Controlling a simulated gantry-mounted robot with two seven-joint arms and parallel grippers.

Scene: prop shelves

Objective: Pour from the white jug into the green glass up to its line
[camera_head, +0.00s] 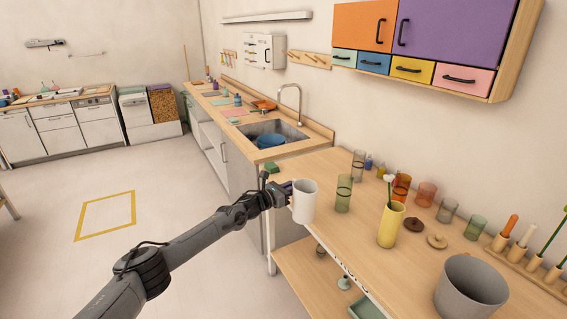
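The white jug (305,203) is upright at the near left corner of the wooden counter. My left gripper (287,194) meets the jug's left side and appears shut on it; the fingertips are mostly hidden. The jug overlaps the counter edge in the picture, and seems held there. The tall green glass (343,194), with a dark line around it, stands on the counter just right of the jug, apart from it. I cannot make out any liquid in it. My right gripper is not in view.
Behind the green glass stands a tall grey glass (358,165). To the right are a yellow vase (390,226), several coloured tumblers, two round lids and a large grey pot (470,290). A sink (268,132) lies beyond. The counter in front of the green glass is clear.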

